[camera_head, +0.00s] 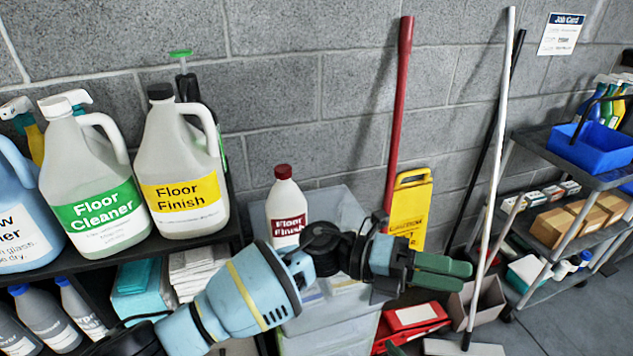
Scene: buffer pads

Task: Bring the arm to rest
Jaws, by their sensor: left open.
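My left arm comes in from the bottom left and reaches across the lower middle of the head view. My left gripper (468,278), with dark green fingers, points right. It is open, with nothing seen between the fingers. It appears in front of the foot of a yellow caution sign (409,212) and to the right of a white bottle with a red cap (286,207). The forearm hides part of the grey bin under that bottle.
A dark shelf (190,248) on the left holds large cleaner jugs. Red (399,110) and white (494,150) handles lean at the wall. A cart (543,143) with a blue caddy (600,150) stands right. A red box (416,317) and grey floor items lie below the gripper.

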